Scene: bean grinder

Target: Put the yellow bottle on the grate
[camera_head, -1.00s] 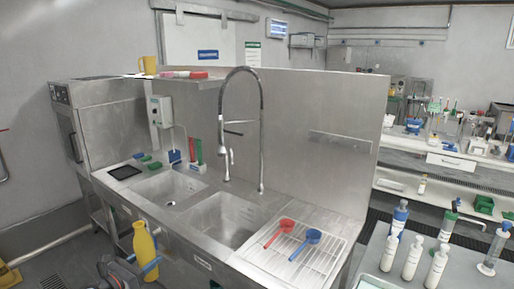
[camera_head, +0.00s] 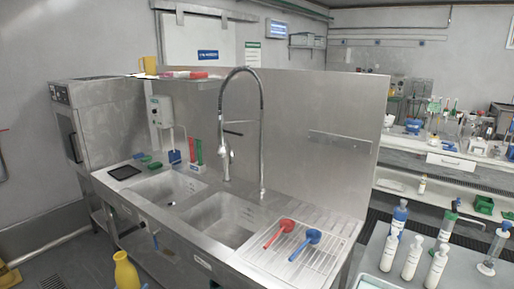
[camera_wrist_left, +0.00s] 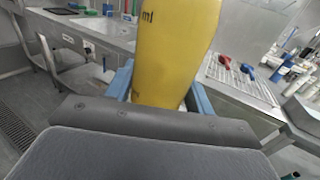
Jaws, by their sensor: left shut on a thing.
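The yellow bottle (camera_head: 125,272) is at the bottom left of the head view, in front of the sink counter. Its lower part is cut off by the frame edge. In the left wrist view the bottle (camera_wrist_left: 172,45) stands between the blue fingers of my left gripper (camera_wrist_left: 160,88), which is shut on it. The wire grate (camera_head: 322,262) lies on the right end of the steel counter, well to the right of the bottle. The grate (camera_wrist_left: 238,84) also shows at the right in the left wrist view. My right gripper is out of view.
A red scoop (camera_head: 280,232) and a blue scoop (camera_head: 306,243) lie on the grate; its front part is bare. Two sink basins and a tall faucet (camera_head: 262,130) are left of it. Several white bottles stand on a table at the right.

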